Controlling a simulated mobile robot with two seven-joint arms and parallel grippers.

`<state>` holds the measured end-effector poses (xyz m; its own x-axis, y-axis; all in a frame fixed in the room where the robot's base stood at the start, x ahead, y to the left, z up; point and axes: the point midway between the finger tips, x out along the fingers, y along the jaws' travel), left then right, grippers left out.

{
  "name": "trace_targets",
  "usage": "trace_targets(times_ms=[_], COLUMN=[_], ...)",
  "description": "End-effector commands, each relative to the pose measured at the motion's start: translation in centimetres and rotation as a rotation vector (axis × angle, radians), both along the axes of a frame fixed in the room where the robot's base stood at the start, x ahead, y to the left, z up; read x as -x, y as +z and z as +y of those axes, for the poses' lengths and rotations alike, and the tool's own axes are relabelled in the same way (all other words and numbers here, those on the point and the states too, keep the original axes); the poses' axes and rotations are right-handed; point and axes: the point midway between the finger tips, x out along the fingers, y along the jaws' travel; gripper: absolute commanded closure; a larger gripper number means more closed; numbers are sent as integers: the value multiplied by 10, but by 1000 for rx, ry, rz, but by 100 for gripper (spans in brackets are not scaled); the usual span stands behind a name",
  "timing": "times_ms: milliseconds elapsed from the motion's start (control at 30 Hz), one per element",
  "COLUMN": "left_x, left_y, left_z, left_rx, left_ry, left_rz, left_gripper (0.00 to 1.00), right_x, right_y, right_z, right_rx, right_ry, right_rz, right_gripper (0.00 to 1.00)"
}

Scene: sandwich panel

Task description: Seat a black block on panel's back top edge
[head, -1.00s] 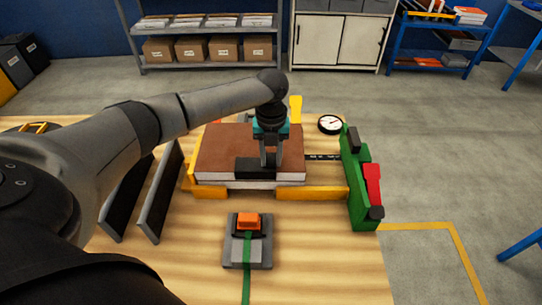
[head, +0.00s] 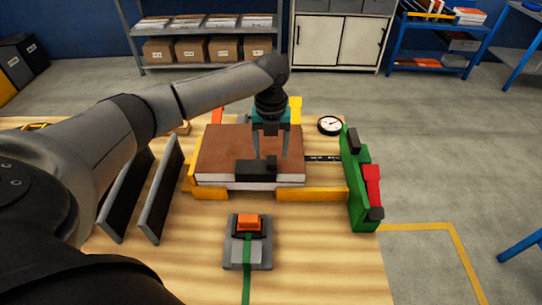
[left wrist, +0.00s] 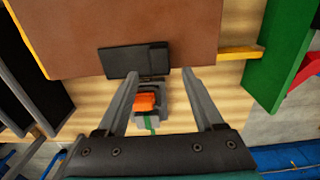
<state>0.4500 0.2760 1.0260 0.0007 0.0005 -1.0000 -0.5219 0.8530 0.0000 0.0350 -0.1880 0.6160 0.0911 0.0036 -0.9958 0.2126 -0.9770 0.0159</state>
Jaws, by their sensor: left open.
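The panel (head: 222,145) lies flat, with a brown top and a pale side layer, between yellow stops. A black block (head: 256,170) sits at the panel's edge nearest me in the head view; it also shows in the left wrist view (left wrist: 133,61). My left gripper (head: 271,155) is open above the panel, just behind and above the block. In the left wrist view its two fingers (left wrist: 162,78) are apart with nothing between them. The panel's far edge is partly hidden by the gripper. My right gripper is not in view.
A grey fixture with an orange part (head: 248,222) stands in front of the panel. Two dark upright plates (head: 160,190) stand at the left. A green bracket with a red part (head: 359,190) stands at the right, near a round dial gauge (head: 330,125).

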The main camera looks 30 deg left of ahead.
Motion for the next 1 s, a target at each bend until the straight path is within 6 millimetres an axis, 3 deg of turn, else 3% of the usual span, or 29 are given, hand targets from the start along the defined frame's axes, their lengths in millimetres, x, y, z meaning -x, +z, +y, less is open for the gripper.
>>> trace_targets(times_ms=[100, 300, 500, 1000], left_x=[-1, -1, 0, 0], left_y=[33, 79, 108, 117], left_z=[0, 0, 0, 0], left_rx=[0, 0, 0, 0], left_ry=[-1, 0, -1, 0], left_rz=[-5, -5, -2, 0], left_gripper=[31, 31, 31, 31], right_x=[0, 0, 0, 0], right_y=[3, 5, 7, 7], right_z=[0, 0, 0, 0], right_rx=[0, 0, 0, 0], right_ry=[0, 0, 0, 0], right_rz=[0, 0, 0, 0], right_gripper=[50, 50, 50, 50])
